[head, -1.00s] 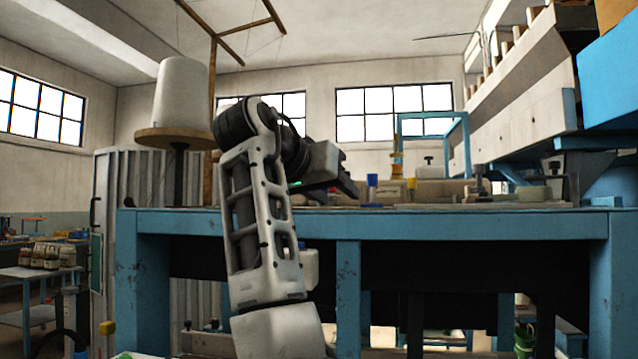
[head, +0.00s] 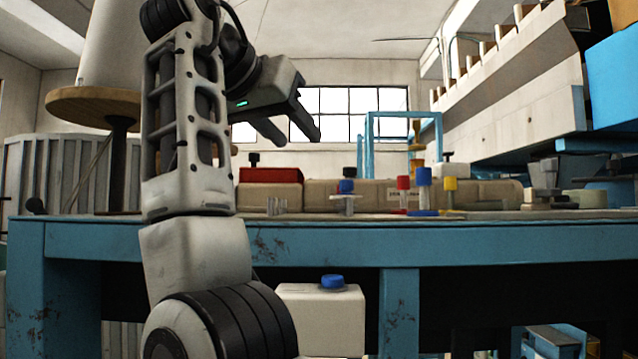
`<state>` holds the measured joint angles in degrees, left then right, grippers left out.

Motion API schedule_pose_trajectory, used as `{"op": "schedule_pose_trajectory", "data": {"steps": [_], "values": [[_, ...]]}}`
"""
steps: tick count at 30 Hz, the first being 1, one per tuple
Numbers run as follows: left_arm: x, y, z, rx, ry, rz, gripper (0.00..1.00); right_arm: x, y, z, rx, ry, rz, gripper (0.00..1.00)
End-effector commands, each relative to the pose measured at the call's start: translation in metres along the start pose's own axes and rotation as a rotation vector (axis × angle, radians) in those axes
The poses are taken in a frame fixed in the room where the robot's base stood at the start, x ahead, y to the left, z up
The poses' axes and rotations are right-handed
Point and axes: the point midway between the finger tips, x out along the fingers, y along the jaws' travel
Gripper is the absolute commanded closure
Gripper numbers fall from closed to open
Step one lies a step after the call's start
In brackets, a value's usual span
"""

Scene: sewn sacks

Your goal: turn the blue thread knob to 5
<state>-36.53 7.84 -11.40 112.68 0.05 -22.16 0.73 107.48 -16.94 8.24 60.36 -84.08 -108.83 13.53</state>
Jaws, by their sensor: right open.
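Two blue pieces stand on the blue workbench (head: 310,245): a blue-topped post (head: 424,176) between a red-topped and a yellow-topped one, and a small blue cap (head: 346,186) on a low clear stand. I cannot tell which is the thread knob, and no numbers on a dial are readable. My right gripper (head: 292,135) is open and empty, raised above the bench top and left of both blue pieces in the picture, touching neither. My left gripper is not in view.
A red box (head: 271,175) and beige sacks (head: 470,194) lie along the bench top. A red-topped post (head: 404,184) and a yellow-topped post (head: 449,185) flank the blue one. A white container (head: 322,312) with a blue cap sits below the bench top. A large white spool (head: 110,50) stands left.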

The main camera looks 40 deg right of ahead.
Motion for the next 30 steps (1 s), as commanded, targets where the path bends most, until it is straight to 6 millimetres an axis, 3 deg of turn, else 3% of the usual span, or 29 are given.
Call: {"op": "schedule_pose_trajectory", "data": {"steps": [7,18,24,30], "values": [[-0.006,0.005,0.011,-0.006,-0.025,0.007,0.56,0.048,0.001,0.000,0.001,-0.004,0.004,0.56],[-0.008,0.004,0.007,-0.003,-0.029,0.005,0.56,0.123,0.001,-0.001,0.000,-0.001,0.003,0.56],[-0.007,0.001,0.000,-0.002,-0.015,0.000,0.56,0.145,0.001,0.000,-0.001,-0.001,0.002,0.56],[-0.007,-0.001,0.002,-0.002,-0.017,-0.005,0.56,0.151,0.001,0.000,0.000,0.001,0.001,0.56]]}}
